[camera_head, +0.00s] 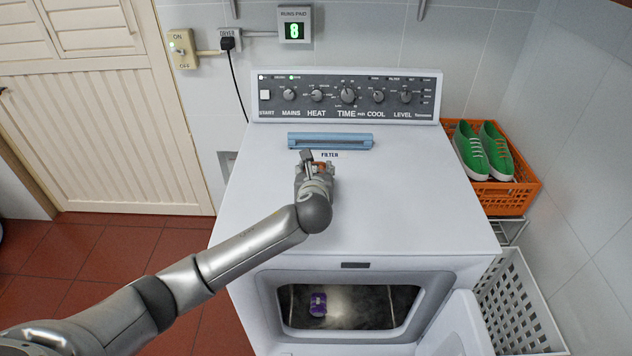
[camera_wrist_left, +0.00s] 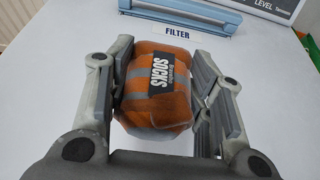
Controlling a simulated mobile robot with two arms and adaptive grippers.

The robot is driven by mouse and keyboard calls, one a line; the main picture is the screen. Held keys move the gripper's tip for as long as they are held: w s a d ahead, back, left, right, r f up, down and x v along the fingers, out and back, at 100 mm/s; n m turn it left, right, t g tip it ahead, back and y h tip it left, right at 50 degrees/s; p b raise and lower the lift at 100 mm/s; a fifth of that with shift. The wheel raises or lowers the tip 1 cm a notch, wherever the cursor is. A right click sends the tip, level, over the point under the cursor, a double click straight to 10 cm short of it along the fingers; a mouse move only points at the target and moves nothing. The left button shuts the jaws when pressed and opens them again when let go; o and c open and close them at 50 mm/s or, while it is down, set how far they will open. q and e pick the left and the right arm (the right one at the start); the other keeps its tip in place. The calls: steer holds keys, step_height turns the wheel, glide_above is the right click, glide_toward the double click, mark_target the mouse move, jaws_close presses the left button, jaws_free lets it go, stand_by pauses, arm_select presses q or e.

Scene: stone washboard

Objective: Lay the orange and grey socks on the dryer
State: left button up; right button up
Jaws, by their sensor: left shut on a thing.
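The orange and grey socks (camera_wrist_left: 156,92) are a rolled bundle with a dark label reading SOCKS. My left gripper (camera_wrist_left: 160,95) is shut on them, with its fingers on both sides of the bundle. In the head view the left gripper (camera_head: 315,168) is over the dryer top, just in front of the blue filter handle, and mostly covers the socks. I cannot tell whether the bundle touches the surface. The dryer (camera_head: 400,205) is white, with a wide flat top and a control panel at the back. My right gripper is not in view.
The dryer's front door (camera_head: 458,330) is open, and a purple bundle (camera_head: 318,304) lies inside the drum. The blue filter handle (camera_head: 330,141) lies at the back of the top. An orange crate (camera_head: 508,196) with green shoes (camera_head: 484,150) stands at the right, above a white basket (camera_head: 515,305). The top's right side is clear.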

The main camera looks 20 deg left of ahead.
arm_select(q)
steer(key=shift+w+a+f, duration=0.15)
steer(key=shift+w+f, duration=0.55)
steer(key=shift+f, duration=0.05)
step_height(320, 180, down, 3)
steer(key=shift+p, duration=0.45)
steer(key=shift+w+f, duration=0.1)
steer(key=shift+f, duration=0.05)
steer(key=shift+f, duration=0.2)
steer(key=o, duration=1)
steer(key=shift+r, duration=0.1)
